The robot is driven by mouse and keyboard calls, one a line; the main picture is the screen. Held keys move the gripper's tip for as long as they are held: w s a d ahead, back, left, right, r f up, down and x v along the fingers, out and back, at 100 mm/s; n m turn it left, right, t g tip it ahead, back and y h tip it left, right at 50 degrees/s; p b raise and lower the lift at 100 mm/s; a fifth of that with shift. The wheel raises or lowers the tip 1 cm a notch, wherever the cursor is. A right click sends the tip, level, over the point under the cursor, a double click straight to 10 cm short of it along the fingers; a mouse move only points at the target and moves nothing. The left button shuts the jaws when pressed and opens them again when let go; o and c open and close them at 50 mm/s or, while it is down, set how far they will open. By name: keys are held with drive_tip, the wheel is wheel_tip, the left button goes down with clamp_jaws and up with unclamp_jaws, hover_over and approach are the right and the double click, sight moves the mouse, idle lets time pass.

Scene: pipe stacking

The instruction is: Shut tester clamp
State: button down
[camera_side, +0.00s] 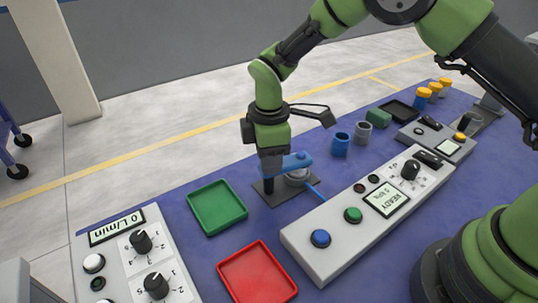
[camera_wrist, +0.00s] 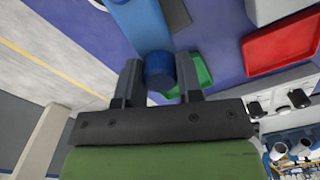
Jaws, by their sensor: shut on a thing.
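The tester clamp has a blue arm (camera_side: 293,162) that lies roughly level above a dark base plate (camera_side: 264,188) in the side view. A grey round part sits under the arm's right portion, and a thin blue hose runs from there toward the console. My gripper (camera_side: 271,158) is at the left end of the blue arm, pointing down. In the wrist view, the two fingers of my gripper (camera_wrist: 159,80) are on either side of a blue round knob (camera_wrist: 159,68) of the clamp. The blue arm also shows at the top of that view (camera_wrist: 140,22). Finger contact is partly hidden in the side view.
A green tray (camera_side: 217,228) and a red tray (camera_side: 257,296) lie in front-left of the clamp. A grey console (camera_side: 330,242) with a READY screen stands close on the right. A 0 L/min panel (camera_side: 110,252) is front left. Blue (camera_side: 340,144) and grey (camera_side: 363,132) pipe pieces stand behind.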

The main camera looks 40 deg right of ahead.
drive_tip(key=shift+r+n, duration=0.1)
drive_tip(key=shift+n, duration=1)
drive_tip(key=c, duration=0.8)
unclamp_jaws()
wheel_tip(320, 180, up, 10)
drive_tip(key=shift+f, duration=0.1)
